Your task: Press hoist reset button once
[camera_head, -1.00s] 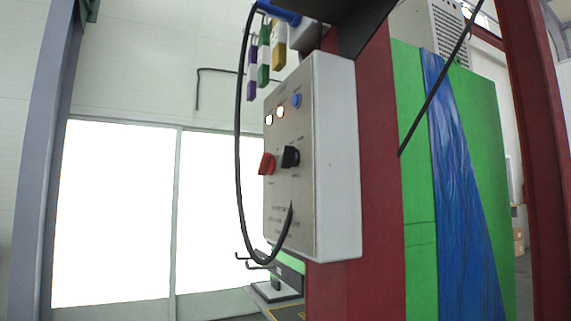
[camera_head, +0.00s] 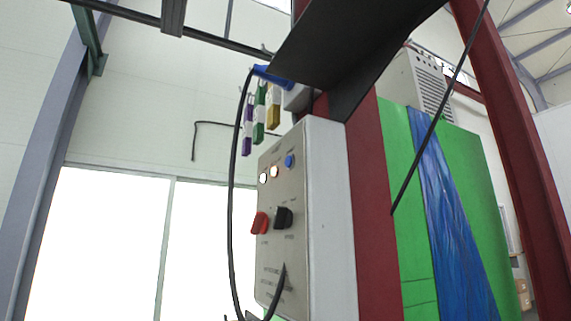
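A grey control box (camera_head: 330,220) is mounted on a dark red post at the middle of the head view. Its front panel faces left and is seen at a steep angle. Near the panel's top is a row with a blue button (camera_head: 290,161), an orange-rimmed light or button (camera_head: 274,172) and a white one (camera_head: 263,178). Below them are a red knob (camera_head: 260,222) and a black knob (camera_head: 283,217). The panel labels are too small to read, so I cannot tell which control is the hoist reset. Neither of my grippers is in view.
A black cable (camera_head: 231,200) loops in front of the panel's left side. Coloured tags (camera_head: 260,112) hang above the box, under a dark sloping plate (camera_head: 345,50). A green cabinet with a blue stripe (camera_head: 440,200) stands at right. Bright windows (camera_head: 110,240) lie behind at left.

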